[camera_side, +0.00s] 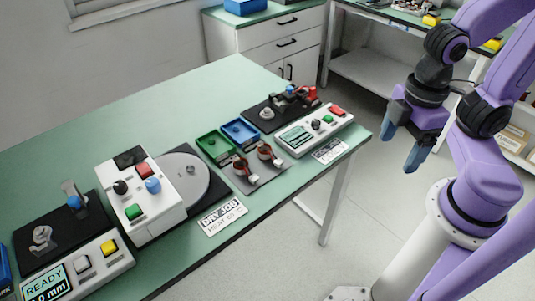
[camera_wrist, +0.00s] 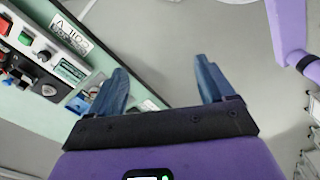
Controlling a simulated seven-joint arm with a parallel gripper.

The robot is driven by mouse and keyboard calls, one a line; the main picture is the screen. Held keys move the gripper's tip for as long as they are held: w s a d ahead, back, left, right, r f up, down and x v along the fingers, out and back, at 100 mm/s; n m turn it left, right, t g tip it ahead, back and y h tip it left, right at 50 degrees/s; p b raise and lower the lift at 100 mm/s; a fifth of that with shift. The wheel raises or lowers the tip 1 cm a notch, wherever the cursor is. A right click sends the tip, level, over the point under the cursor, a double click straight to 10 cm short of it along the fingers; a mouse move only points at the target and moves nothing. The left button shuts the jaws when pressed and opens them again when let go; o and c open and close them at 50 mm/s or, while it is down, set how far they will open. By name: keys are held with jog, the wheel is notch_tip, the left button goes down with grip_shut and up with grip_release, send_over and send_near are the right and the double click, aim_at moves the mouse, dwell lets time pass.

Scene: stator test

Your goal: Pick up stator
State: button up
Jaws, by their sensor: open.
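Two small copper-brown and grey parts that look like stators stand on a dark grey mat (camera_side: 259,177) near the table's front edge in the side view. One stator (camera_side: 241,168) is nearer the front left, the other stator (camera_side: 265,152) is behind it to the right. My gripper (camera_side: 400,152) is open and empty, with blue fingers pointing down. It is off the table's right end, well apart from both stators. The wrist view shows the open fingers (camera_wrist: 160,66) over bare floor; I cannot make out a stator there.
A green bin (camera_side: 213,146) and a blue bin (camera_side: 240,131) stand behind the stators. A tester with buttons (camera_side: 314,127) is to their right, a round grey plate (camera_side: 182,180) and a white control box (camera_side: 140,200) to their left. The table's back is clear.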

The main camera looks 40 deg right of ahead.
jog(key=w+a+f+m+t+h, duration=0.1)
jog(key=w+a+m, duration=0.2)
jog(key=w+m, duration=0.35)
jog(key=w+a+f+m+t+h, duration=0.1)
jog(key=w+a+m, duration=0.25)
jog(key=w, duration=0.55)
jog(key=m+h, duration=0.2)
jog(key=m, duration=1)
send_over(265, 148)
jog(key=s+a, duration=0.3)
jog(key=s, duration=0.1)
jog(key=shift+t, duration=0.4)
notch_tip(265, 148, down, 15)
jog(key=shift+s+f, duration=0.1)
jog(key=shift+f, duration=0.1)
jog(key=shift+w+a+x, duration=0.1)
jog(key=shift+x, duration=0.85)
jog(key=shift+w+a+x, duration=0.1)
jog(key=shift+w+x, duration=0.05)
jog(key=shift+x, duration=0.85)
jog(key=shift+w+a+x, duration=0.1)
jog(key=shift+x, duration=0.85)
jog(key=c, duration=1.2)
